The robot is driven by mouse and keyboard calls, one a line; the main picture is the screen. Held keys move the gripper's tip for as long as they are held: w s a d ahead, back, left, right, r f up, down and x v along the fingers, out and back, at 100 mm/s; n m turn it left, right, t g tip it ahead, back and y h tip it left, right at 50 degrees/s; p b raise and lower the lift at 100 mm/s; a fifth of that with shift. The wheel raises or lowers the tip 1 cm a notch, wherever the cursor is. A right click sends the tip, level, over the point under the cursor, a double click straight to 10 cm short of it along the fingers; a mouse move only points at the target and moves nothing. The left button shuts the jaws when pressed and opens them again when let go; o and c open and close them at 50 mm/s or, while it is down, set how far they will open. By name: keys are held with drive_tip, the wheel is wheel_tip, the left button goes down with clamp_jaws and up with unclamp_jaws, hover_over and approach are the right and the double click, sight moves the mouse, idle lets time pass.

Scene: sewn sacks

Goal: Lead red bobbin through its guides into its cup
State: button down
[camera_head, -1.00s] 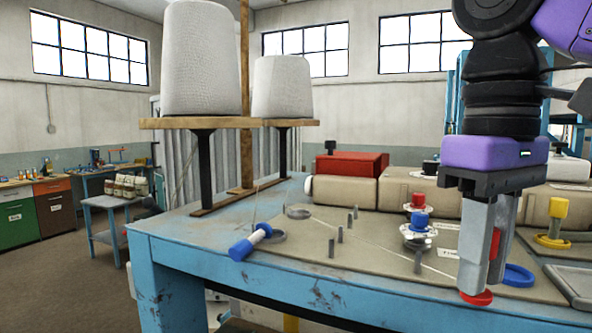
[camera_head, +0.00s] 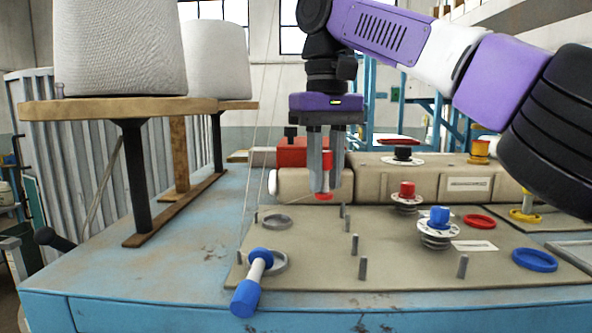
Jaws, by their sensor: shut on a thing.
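My gripper (camera_head: 328,188) is shut on the red bobbin (camera_head: 326,163) and holds it upright above the back of the beige board. A red flange shows at the bobbin's lower end, and the fingers hide part of it. The red ring-shaped cup (camera_head: 480,221) lies on the right of the board, to the right of and nearer than my gripper. Several grey guide pegs stand on the board, including a middle peg (camera_head: 354,246), a front peg (camera_head: 362,267) and a right peg (camera_head: 462,266). A red-knobbed dial (camera_head: 407,193) stands between my gripper and the red cup. I cannot trace the red thread clearly.
A blue bobbin (camera_head: 250,285) leans at a front grey ring (camera_head: 280,262). A blue-knobbed dial (camera_head: 437,232) and a blue ring (camera_head: 535,260) are on the right. Large white cones stand on a wooden rack (camera_head: 120,107) at left.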

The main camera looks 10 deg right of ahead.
sight(324, 193)
drive_tip(key=shift+f, duration=1.55)
drive_tip(key=shift+s+d, duration=0.25)
drive_tip(key=shift+d, duration=0.9)
drive_tip(key=shift+s+d, duration=0.25)
drive_tip(key=shift+d, duration=0.95)
drive_tip(key=shift+s+d, duration=0.25)
drive_tip(key=shift+d, duration=0.9)
drive_tip(key=shift+r, duration=1.7)
drive_tip(key=shift+a, duration=0.1)
